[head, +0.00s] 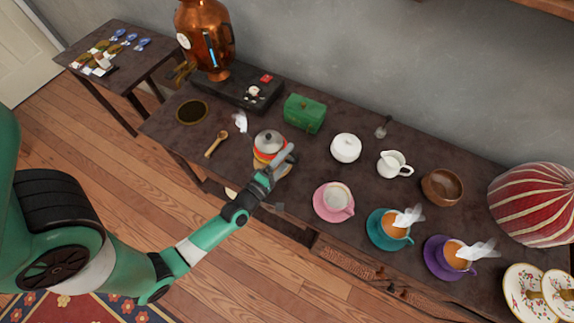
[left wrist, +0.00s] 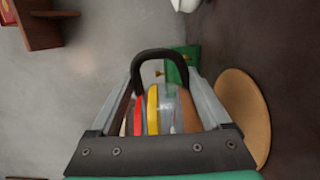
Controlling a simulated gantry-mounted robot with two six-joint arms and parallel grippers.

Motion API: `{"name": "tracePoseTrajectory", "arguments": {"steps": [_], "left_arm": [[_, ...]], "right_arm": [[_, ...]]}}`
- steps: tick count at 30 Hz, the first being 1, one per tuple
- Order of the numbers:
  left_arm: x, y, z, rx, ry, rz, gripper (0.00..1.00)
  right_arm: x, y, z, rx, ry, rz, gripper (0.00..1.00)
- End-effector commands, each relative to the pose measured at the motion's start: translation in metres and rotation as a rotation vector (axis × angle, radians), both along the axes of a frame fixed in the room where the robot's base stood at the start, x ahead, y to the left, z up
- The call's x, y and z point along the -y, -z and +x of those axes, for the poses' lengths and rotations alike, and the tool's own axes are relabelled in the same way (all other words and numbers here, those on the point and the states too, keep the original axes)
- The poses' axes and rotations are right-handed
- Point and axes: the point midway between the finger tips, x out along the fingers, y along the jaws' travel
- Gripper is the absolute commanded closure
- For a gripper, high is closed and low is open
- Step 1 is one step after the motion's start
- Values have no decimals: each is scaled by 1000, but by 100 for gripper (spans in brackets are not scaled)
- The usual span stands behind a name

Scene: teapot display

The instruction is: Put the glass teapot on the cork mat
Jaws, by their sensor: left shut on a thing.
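The glass teapot (head: 262,157) has red and yellow bands and a dark lid. It is upright over the table in the head view. My left gripper (head: 284,158) is shut on it from the front right. In the left wrist view the teapot's black handle (left wrist: 152,54) arches up beyond the fingers, and its bands lie between them. The tan round cork mat (left wrist: 245,108) shows beside the right finger there. In the head view only a sliver of the mat (head: 286,170) shows under the gripper. I cannot tell whether the teapot touches the mat. My right gripper is out of view.
A wooden scoop (head: 216,144) lies left of the teapot. A green box (head: 304,113) stands behind, and a white sugar bowl (head: 346,148) and pink saucer (head: 325,211) are to the right.

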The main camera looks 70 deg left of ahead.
Motion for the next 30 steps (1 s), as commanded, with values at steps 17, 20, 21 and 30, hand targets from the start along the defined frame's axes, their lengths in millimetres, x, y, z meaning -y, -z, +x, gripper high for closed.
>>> {"name": "tracePoseTrajectory", "arguments": {"steps": [17,20,21,30], "left_arm": [[-7,36,5,5,-1,7,100],[-6,37,5,5,-1,7,100],[-7,39,5,5,-1,7,100],[-6,42,4,-1,0,2,0]], "right_arm": [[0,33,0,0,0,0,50],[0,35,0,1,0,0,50],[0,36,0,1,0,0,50],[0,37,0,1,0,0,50]]}}
